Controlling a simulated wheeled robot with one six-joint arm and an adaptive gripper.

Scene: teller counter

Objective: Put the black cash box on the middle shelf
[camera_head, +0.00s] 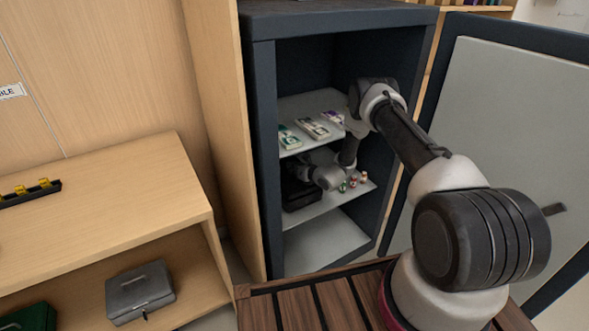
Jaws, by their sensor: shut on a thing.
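The black cash box (298,201) is inside the open safe, at the left of the middle shelf (318,210). It is dark against the dark safe wall, so its outline is hard to see. It appears at or just above the shelf surface; I cannot tell whether it touches. My arm reaches through the safe's doorway, and my gripper (301,178) is at the top of the box, shut on it. The fingertips are partly hidden by my wrist and the shadow.
Bundles of banknotes (312,127) lie on the upper shelf (322,103), close above my arm. Several small rolls (353,182) stand at the right of the middle shelf. The bottom shelf (325,243) looks empty. The safe door (510,120) stands open at right. A grey cash box (140,291) sits left.

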